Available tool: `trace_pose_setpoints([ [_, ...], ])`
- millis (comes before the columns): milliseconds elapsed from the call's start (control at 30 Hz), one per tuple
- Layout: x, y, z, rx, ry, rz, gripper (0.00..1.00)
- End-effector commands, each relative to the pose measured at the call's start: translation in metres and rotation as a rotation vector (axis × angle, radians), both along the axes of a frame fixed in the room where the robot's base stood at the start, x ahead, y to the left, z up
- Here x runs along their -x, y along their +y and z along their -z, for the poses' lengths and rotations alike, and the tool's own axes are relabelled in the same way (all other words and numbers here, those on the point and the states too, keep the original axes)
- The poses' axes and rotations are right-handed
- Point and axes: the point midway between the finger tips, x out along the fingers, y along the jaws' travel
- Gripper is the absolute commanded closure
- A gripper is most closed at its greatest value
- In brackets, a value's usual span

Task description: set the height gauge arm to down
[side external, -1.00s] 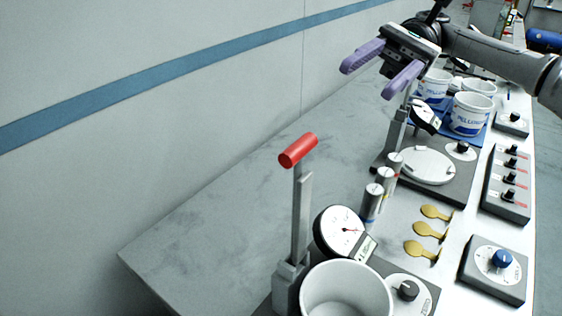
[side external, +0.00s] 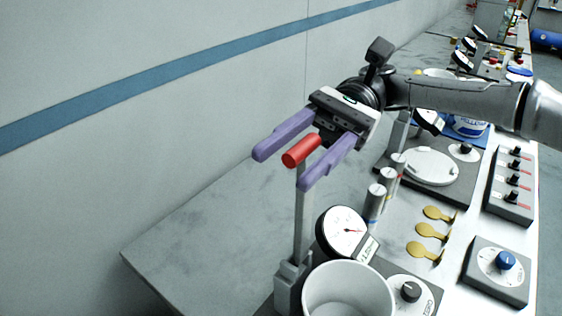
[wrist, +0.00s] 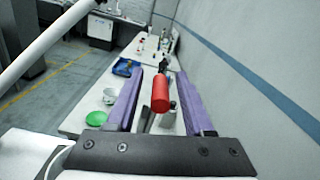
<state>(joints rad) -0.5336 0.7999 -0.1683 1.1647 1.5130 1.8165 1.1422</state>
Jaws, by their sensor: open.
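The height gauge arm is a grey upright lever (side external: 303,215) with a red cylindrical handle (side external: 301,150) on top. It stands upright beside a round dial (side external: 341,230). My gripper (side external: 279,168) has two purple fingers, spread open, at the height of the red handle. In the side view the handle shows between the two fingers. In the wrist view the red handle (wrist: 160,93) also lies between the open fingers (wrist: 158,90), with a gap on each side. I cannot tell whether anything touches. The gripper holds nothing.
A white cup (side external: 347,290) stands in front of the dial. A knob box (side external: 497,270), several brass spoon-shaped pieces (side external: 427,231) and upright cylinders (side external: 376,203) lie to the right. A wall (side external: 150,60) runs along the left. The table at left (side external: 200,225) is clear.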

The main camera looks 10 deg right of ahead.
Motion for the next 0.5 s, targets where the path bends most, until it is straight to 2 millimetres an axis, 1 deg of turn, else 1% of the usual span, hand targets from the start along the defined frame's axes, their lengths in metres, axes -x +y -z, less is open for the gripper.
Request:
trace_pose_setpoints([
  [33,0.006,0.005,-0.001,-0.001,0.0,-0.002,0.48],
  [200,0.014,0.015,-0.001,-0.001,0.0,0.0,0.48],
  [500,0.017,0.017,0.0,-0.001,0.0,0.0,0.48],
])
